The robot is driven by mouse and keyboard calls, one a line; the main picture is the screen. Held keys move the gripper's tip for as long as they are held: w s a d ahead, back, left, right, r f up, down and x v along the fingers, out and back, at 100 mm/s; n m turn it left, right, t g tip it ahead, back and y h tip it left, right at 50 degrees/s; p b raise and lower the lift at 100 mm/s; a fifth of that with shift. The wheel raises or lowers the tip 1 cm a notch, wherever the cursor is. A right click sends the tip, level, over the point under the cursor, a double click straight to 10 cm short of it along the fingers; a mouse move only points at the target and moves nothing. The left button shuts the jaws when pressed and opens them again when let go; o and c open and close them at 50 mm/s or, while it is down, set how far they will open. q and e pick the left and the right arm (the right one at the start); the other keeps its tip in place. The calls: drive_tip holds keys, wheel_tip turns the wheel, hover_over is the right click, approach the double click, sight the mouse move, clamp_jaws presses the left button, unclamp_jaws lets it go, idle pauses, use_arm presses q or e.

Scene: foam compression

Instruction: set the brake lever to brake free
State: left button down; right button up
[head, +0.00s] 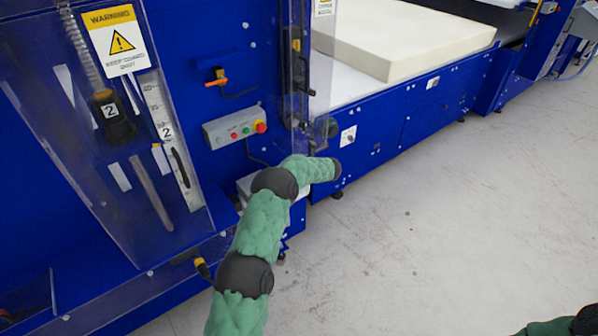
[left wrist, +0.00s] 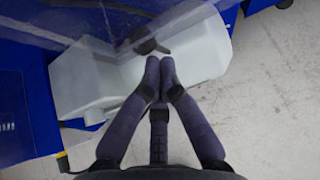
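In the left wrist view a small dark lever-like part (left wrist: 150,45) sticks out over a pale grey housing (left wrist: 205,55). I cannot tell whether it is the brake lever, or how it is set. My left gripper (left wrist: 160,64) has its dark fingers drawn close at the tips, just short of that part, with no clear contact; its grip state is unclear. In the head view my left arm hides most of the pale housing (head: 245,184), and the gripper itself cannot be made out. An orange-handled lever (head: 215,82) is on the blue panel above. My right gripper is out of view.
A grey control box (head: 234,127) with coloured buttons is on the blue machine. A clear guard (head: 160,150) covers its left part. A foam block (head: 405,38) lies on the bed at the back. The floor (head: 440,210) to the right is clear.

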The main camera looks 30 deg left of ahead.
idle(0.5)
use_arm(q)
drive_tip(key=s+d+r, duration=0.4)
drive_tip(key=d, duration=0.5)
drive_tip(key=shift+s+d+r+p, duration=0.2)
drive_tip(key=shift+d+r+p, duration=0.05)
drive_tip(key=shift+d+p, duration=0.1)
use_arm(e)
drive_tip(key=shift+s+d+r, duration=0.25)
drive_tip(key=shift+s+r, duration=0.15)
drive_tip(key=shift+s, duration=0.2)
